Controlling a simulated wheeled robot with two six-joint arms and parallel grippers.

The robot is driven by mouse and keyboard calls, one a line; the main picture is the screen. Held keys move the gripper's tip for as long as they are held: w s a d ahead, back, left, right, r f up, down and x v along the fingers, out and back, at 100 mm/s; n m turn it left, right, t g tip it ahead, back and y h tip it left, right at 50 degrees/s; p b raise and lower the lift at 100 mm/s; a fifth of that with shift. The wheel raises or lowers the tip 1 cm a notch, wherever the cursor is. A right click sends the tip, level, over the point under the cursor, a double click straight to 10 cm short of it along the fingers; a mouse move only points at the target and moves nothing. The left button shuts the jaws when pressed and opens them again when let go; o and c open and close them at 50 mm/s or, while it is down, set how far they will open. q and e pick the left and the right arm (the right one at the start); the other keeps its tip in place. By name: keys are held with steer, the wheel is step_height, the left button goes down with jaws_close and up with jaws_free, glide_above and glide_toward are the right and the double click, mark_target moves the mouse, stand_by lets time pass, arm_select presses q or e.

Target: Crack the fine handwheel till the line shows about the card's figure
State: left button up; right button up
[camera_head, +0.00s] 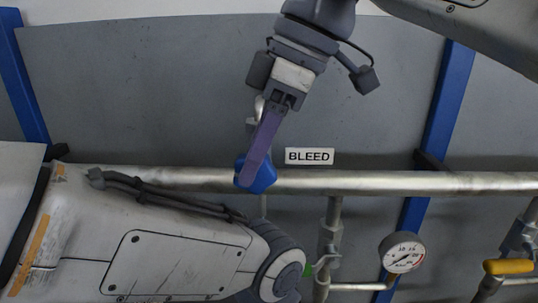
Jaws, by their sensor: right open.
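A blue handwheel (263,181) sits at the pipe, just left of the BLEED label (309,156); I cannot tell if it is the fine one. My right gripper (254,164) comes down from the top with its purple fingers at the handwheel, overlapping part of it. Its jaws are open, seen nearly edge-on, so I cannot tell whether they touch the wheel. A round white gauge (402,253) hangs below the pipe at the right; its reading is too small to be sure of. No figure card shows. My left arm crosses the lower left, its gripper out of view.
A steel pipe (372,183) runs across the grey panel (150,85) between blue uprights (445,105). A yellow-handled valve (508,266) is at the lower right. A vertical branch pipe (331,228) drops near the middle, with a small green part (308,270) beside it.

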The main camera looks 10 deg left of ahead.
mark_target(274, 163)
jaws_close()
steer(key=shift+d, duration=0.1)
steer(key=shift+f+y+b, duration=0.15)
steer(key=shift+y+b, duration=0.25)
steer(key=shift+b, duration=0.35)
steer(key=y+b, duration=0.2)
steer(key=b, duration=0.2)
steer(key=d+f+g+y+b, duration=0.1)
steer(key=y+b, duration=0.2)
steer(key=b, duration=0.2)
steer(key=y+b, duration=0.2)
steer(key=b, duration=0.2)
steer(key=shift+w+d+f+g+b, duration=0.25)
steer(key=shift+g+b, duration=0.05)
steer(key=y+b, duration=0.2)
steer(key=b, duration=0.3)
steer(key=g+y+b, duration=0.1)
steer(key=y+b, duration=0.2)
steer(key=b, duration=0.3)
steer(key=y+b, duration=0.2)
steer(key=b, duration=0.3)
steer(key=shift+d+f, duration=0.35)
steer(key=shift+r+g+y+b, duration=0.3)
steer(key=shift+y+b, duration=0.4)
steer(key=shift+b, duration=0.3)
